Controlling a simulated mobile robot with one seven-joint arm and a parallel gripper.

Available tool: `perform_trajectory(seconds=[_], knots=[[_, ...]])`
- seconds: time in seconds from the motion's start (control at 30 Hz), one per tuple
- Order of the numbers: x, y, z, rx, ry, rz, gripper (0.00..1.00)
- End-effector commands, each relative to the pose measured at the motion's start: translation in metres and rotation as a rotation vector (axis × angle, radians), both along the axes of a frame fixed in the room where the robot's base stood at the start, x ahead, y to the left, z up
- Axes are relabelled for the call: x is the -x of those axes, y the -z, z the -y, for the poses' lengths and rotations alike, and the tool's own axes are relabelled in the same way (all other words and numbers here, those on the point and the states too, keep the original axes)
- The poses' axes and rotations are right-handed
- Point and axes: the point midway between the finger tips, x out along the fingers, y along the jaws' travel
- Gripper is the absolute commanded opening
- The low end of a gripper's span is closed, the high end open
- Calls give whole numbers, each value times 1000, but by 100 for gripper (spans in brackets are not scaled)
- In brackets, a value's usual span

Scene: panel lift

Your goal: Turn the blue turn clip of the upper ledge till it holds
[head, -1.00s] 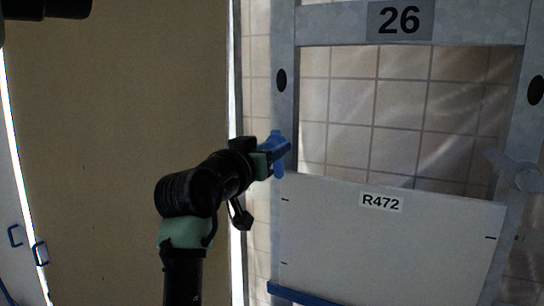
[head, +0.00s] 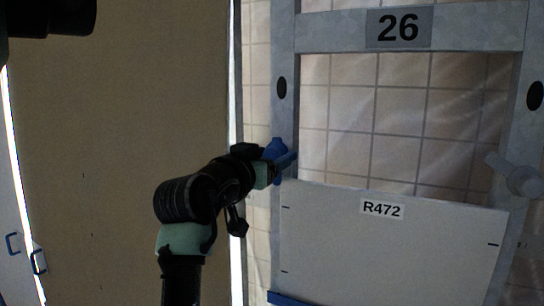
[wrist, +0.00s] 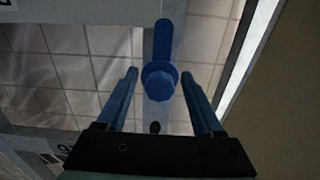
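The blue turn clip (wrist: 160,78) is on the left grey post. In the wrist view it has a round hub with a bar running up the picture, in line with the post. My gripper (wrist: 160,73) is open, with one finger on each side of the hub and a gap on both sides. In the head view my gripper (head: 284,160) is at the clip, by the panel's top left corner. There the clip (head: 275,147) is partly covered, and its bar is hard to tell from my finger. The white panel (head: 390,250) labelled R472 stands between the posts.
A grey turn clip (head: 520,180) sits on the right post, its arm pointing up and left. A crossbar with sign 26 (head: 398,28) is above. A blue strip (head: 285,299) shows at the panel's bottom left. A tan board (head: 120,120) fills the left.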

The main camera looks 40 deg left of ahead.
Motion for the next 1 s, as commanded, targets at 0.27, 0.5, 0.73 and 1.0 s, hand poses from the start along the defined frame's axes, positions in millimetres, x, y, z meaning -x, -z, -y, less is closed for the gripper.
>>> perform_trajectory(seconds=[0.27,0.5,0.73,1.0], knots=[[1,0,0,2,0,2,68],[26,2,7,-1,-2,4,68],[73,2,20,-1,-3,4,68],[115,1,33,0,-1,2,68]])
